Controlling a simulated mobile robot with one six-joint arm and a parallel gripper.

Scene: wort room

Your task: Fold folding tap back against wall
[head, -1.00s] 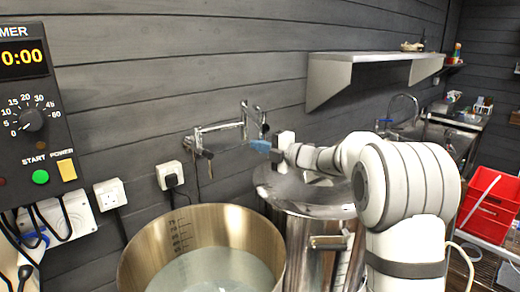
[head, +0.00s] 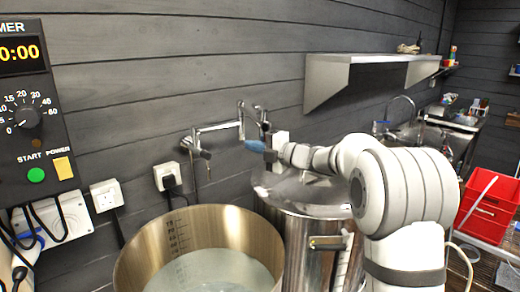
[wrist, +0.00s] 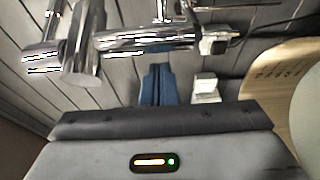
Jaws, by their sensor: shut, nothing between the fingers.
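The folding tap (head: 215,128) is a chrome jointed pipe on the dark plank wall. It reaches out to the right from its wall mount, with an upright end section near the gripper. In the wrist view its polished pipes and joints (wrist: 150,38) fill the top, close to the fingers. My gripper (head: 253,145) has blue fingertips. It is beside the tap's right end, above the lidded steel vessel. The blue fingers show together in the wrist view (wrist: 157,70), shut and empty. I cannot tell whether they touch the tap.
An open steel pot (head: 135,270) with liquid stands below the tap. The lidded steel vessel (head: 297,245) stands to its right, under my arm. A steel shelf (head: 330,80) juts from the wall. Sockets with plugs (head: 168,177) sit left of the tap. A red crate (head: 488,210) is at right.

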